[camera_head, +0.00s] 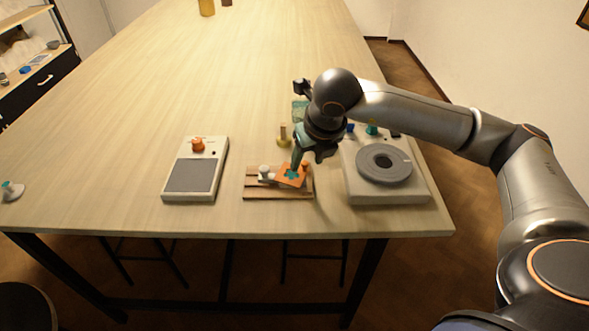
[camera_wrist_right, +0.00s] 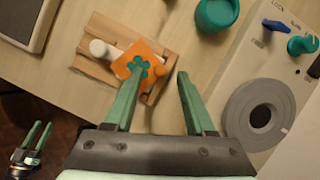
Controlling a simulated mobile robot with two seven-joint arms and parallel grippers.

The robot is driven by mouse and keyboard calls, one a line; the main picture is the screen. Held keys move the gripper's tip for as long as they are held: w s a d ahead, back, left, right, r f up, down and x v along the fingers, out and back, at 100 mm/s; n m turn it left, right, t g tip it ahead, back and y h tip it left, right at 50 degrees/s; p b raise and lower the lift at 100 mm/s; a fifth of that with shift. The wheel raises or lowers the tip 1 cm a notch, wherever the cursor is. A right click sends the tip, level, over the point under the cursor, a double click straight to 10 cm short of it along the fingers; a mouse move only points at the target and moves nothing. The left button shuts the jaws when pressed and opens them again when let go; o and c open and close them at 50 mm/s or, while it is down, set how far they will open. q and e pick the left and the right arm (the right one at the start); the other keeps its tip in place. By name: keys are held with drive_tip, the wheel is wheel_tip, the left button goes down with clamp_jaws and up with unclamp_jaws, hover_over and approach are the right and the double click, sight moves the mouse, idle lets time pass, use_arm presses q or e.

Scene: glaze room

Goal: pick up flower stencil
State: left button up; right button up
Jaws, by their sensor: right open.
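The flower stencil is a small orange square plate with a teal flower shape (camera_head: 283,180); it also shows in the wrist view (camera_wrist_right: 148,49). It lies tilted on a slatted wooden stand (camera_head: 254,193), beside a white peg (camera_head: 264,171). My right gripper (camera_head: 297,168) is open and empty, its green fingers just above the stencil. In the wrist view the right gripper (camera_wrist_right: 160,72) has its left finger overlapping the stencil's lower part and its right finger beyond the plate's right edge. I cannot tell whether they touch. My left gripper (camera_wrist_right: 43,123) shows only there, open, over the floor.
A white device with a grey round plate and knobs (camera_head: 408,194) stands close right of the stand. A grey-topped panel with an orange knob (camera_head: 192,176) is left. A teal cup (camera_wrist_right: 222,17) stands behind the stand. The table's front edge is near; its left and far parts are mostly clear.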

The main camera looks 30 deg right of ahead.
drive_tip(key=shift+x, duration=0.9)
drive_tip(key=shift+c, duration=0.2)
clamp_jaws()
